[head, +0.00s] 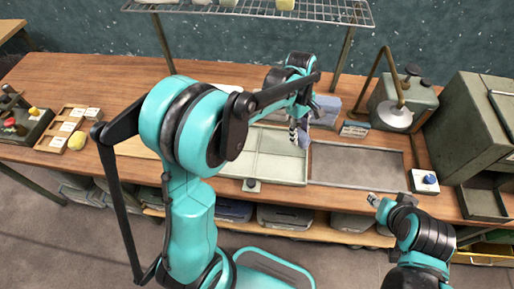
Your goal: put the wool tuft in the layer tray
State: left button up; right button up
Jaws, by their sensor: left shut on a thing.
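My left gripper (300,127) is over the back right part of a pale green divided tray (272,168), close to its right edge. It is shut on a small blue-grey thing (303,138), mostly hidden by the fingers; I cannot tell for sure that it is the wool tuft. The pale green tray looks like the layer tray; its visible compartments look empty, and my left arm hides its left part. My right gripper (373,200) is low at the right, in front of the bench edge, apart from everything; its fingers are too small to read.
A flat grey tray (355,167) lies right of the green one. A pale bluish block (326,109) stands behind. A lamp-like device (396,117) and a green cabinet (470,125) are at the right.

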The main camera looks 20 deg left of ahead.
pick_arm(q)
jog(key=d+r+n, duration=0.1)
jog(key=d+n, duration=0.1)
jog(key=n, duration=0.1)
jog(key=d+r+n, duration=0.1)
jog(key=d+n, duration=0.1)
jog(key=shift+w+r+h+p, duration=0.35)
jog(key=shift+h+p, duration=0.05)
jog(key=shift+n, duration=0.8)
jog(key=b, duration=0.3)
send_over(282, 170)
jog(key=a, duration=0.1)
notch_tip(282, 170, down, 7)
jog(key=shift+a+r, duration=0.1)
jog(key=shift+a+b+x, duration=0.2)
jog(key=shift+b+x, duration=0.2)
jog(key=shift+x, duration=0.55)
jog(key=shift+a+b+x, duration=0.25)
jog(key=shift+b+x, duration=0.15)
jog(key=shift+x, duration=0.55)
jog(key=shift+w, duration=0.2)
jog(key=shift+f, duration=0.3)
jog(key=o, duration=1)
